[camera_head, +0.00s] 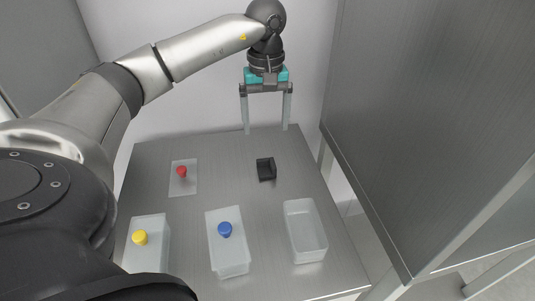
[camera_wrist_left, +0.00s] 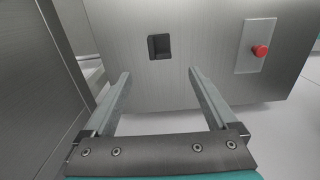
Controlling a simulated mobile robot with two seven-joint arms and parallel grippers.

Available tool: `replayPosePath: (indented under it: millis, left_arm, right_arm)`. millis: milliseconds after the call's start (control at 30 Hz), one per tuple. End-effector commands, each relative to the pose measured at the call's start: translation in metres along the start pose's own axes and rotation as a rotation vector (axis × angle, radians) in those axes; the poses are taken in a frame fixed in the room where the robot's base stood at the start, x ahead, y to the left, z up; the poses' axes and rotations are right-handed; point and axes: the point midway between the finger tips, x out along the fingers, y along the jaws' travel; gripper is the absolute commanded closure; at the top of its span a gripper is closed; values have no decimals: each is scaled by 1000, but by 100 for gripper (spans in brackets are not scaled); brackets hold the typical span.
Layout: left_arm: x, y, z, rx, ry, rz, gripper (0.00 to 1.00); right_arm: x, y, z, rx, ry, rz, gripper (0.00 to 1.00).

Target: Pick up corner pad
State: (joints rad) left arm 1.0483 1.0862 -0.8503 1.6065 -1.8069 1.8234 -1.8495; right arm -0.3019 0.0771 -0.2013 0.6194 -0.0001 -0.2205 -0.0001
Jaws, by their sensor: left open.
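The corner pad, a small black angled piece with raised walls (camera_head: 266,170), lies on the grey table toward the back right. It also shows in the left wrist view (camera_wrist_left: 159,46), ahead of the fingers and a little left of the middle between them. My left gripper (camera_head: 266,130) is open and empty, with its two long pale fingers pointing down, above the table's back edge and behind the pad. Its fingers also show in the left wrist view (camera_wrist_left: 158,73), wide apart and clear of the pad. My right gripper is not in view.
A pale plate with a red knob (camera_head: 182,172) lies left of the pad. Along the front stand a box with a yellow knob (camera_head: 150,255), a box with a blue knob (camera_head: 228,250) and an empty clear bin (camera_head: 305,245). A tall metal panel (camera_head: 425,120) rises on the right.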

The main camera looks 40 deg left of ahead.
Motion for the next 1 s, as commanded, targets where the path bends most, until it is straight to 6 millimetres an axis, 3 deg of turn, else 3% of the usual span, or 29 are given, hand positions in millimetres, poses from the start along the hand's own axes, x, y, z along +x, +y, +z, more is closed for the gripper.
replayPosePath:
  millis: [100, 300, 567, 900, 1000]
  left_arm:
    - [32, -1, 1, 0, -3, -4, 9]
    - [65, 0, 1, -1, -3, -1, 9]
    - [80, 0, 1, -2, -3, 2, 9]
    - [125, 0, 4, -3, -4, 1, 9]
    - [128, 0, 3, -3, -2, 2, 9]
  right_arm:
    - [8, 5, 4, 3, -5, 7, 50]
    - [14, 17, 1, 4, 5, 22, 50]
    - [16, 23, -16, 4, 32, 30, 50]
    - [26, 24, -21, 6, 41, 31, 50]
    - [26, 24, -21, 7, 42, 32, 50]
